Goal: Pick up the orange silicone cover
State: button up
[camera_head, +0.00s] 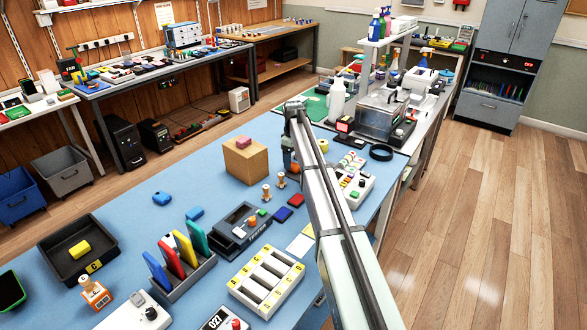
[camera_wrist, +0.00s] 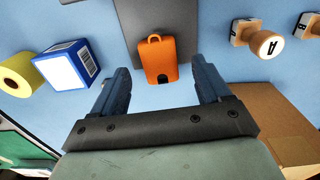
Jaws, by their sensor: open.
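The orange silicone cover (camera_wrist: 158,60) shows in the wrist view, near the top middle. It has a small loop at its upper end and a dark patch near its lower end. It lies partly over a dark grey flat surface (camera_wrist: 128,22), with the blue tabletop around it. My gripper (camera_wrist: 160,76) is open, with one dark finger to the left of the cover and one to the right. Blue gaps show between the cover and both fingers. I cannot tell the height of the fingers above it.
In the wrist view, a blue-and-white box (camera_wrist: 68,66) and a yellow roll (camera_wrist: 20,74) lie left. Wooden stamps (camera_wrist: 262,42) stand upper right, and a cardboard box (camera_wrist: 275,122) is lower right. In the head view, a black tray (camera_head: 50,265) and upright coloured phones (camera_head: 185,250) stand on the near left.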

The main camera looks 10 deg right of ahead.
notch_tip(320, 180, down, 3)
jog(key=shift+r, duration=0.2)
jog(key=c, duration=1.1)
jog(key=shift+r, duration=0.15)
